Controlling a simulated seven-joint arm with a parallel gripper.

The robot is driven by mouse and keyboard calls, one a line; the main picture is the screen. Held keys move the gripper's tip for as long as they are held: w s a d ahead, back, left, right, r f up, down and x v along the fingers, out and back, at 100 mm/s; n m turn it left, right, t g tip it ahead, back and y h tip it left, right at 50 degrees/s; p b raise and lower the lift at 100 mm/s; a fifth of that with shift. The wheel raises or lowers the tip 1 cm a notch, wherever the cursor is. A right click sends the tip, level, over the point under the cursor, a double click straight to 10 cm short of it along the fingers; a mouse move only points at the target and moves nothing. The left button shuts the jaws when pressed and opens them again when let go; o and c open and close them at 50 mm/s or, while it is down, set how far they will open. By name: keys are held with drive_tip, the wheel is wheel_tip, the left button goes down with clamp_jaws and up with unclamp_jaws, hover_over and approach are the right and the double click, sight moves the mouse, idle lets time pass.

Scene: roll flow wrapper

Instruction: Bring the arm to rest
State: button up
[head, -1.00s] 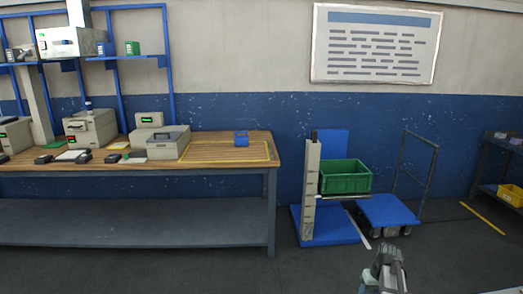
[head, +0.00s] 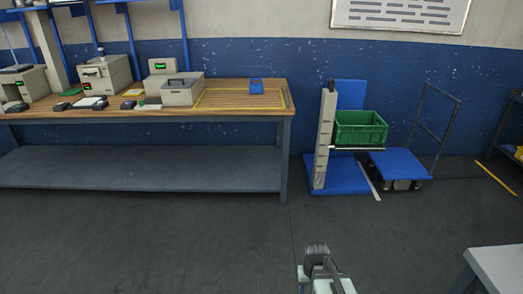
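My arm's end with my gripper (head: 326,276) shows at the bottom edge of the head view, right of the middle. It is over the dark floor, cut off by the frame's lower edge. The fingertips cannot be made out, so I cannot tell whether it is open or shut. I see nothing held in it. No bench or container touches it in this view.
A wood-topped workbench (head: 230,97) with boxes and instruments stands at the back left. A blue lift stand (head: 340,187), a green crate (head: 361,128) and a blue trolley (head: 399,163) stand at the back right. A grey tabletop (head: 502,270) juts in at lower right. The middle floor is clear.

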drive_tip(key=s+f+g, duration=0.3)
drive_tip(key=s+f, duration=0.6)
drive_tip(key=s, duration=0.5)
drive_tip(key=s+f+g, duration=0.3)
drive_tip(key=s+f, duration=0.7)
drive_tip(key=s, duration=0.4)
drive_tip(key=shift+s+f+g, duration=0.15)
drive_tip(key=shift+s+g, duration=0.15)
drive_tip(key=shift+s, duration=0.1)
